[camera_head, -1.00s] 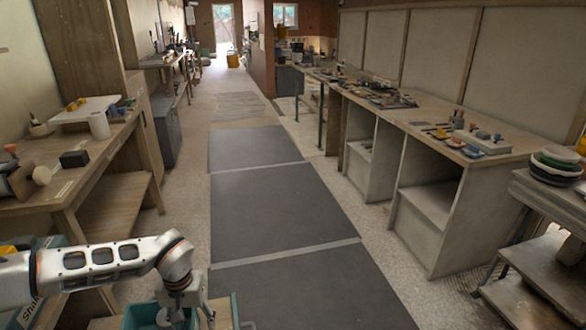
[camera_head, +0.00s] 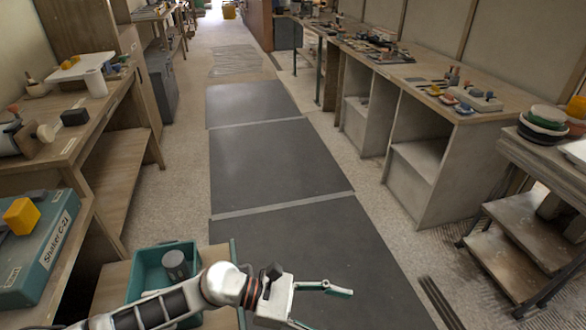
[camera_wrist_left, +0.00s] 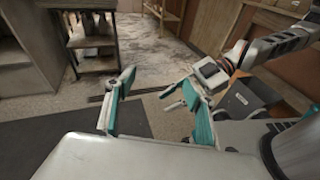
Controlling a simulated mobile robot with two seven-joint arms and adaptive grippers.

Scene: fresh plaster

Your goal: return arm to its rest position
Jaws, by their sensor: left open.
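My left arm comes in from the bottom left in the head view. Its gripper (camera_head: 328,310) is open and empty, to the right of a teal bin (camera_head: 141,287) and above the dark floor mat. In the left wrist view its two teal fingers stand apart, with nothing between them (camera_wrist_left: 159,78). My right arm (camera_wrist_left: 270,48) shows at the right of the wrist view. Its gripper (camera_wrist_left: 174,97) is partly hidden behind a left finger. A grey cylinder (camera_head: 175,264) stands in the teal bin.
A teal Shaker case (camera_head: 45,262) with a yellow block (camera_head: 21,216) is at left. A workbench (camera_head: 470,90) with tools and a stepped stand (camera_head: 520,240) are at right. The dark mats (camera_head: 280,180) between are clear.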

